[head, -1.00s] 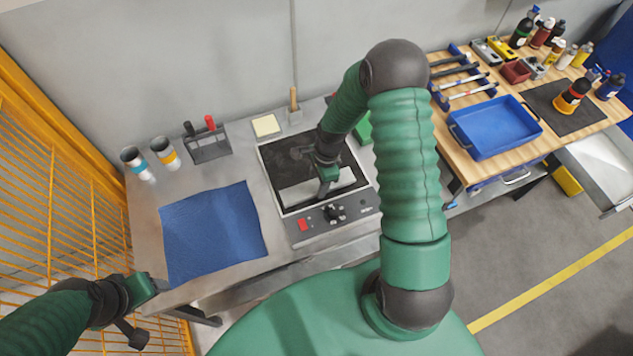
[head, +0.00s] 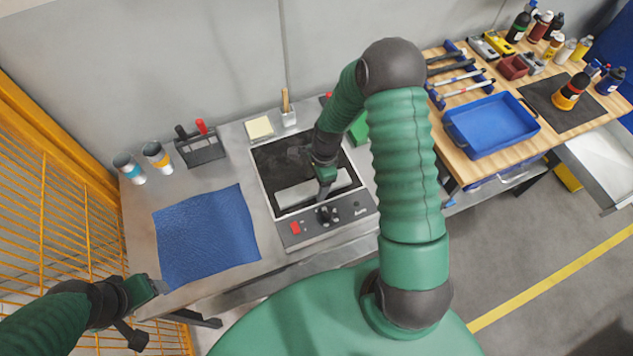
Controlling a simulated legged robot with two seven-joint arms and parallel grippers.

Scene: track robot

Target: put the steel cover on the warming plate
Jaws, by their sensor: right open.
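The warming plate (head: 275,155) is a black square top in a steel frame with a front control panel, on the steel bench. The steel cover (head: 296,194) is a flat silver strip-like piece over the front part of the black top. My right gripper (head: 325,188) points down at the middle of the cover and is open. I cannot tell whether its fingers touch the cover, as they hide part of it. My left gripper (head: 158,287) is at the bench's front left corner, away from both; its jaw state is unclear.
A blue cloth (head: 206,236) lies left of the plate. At right, a wooden table holds a blue tray (head: 490,126). An orange mesh fence (head: 45,210) borders the left.

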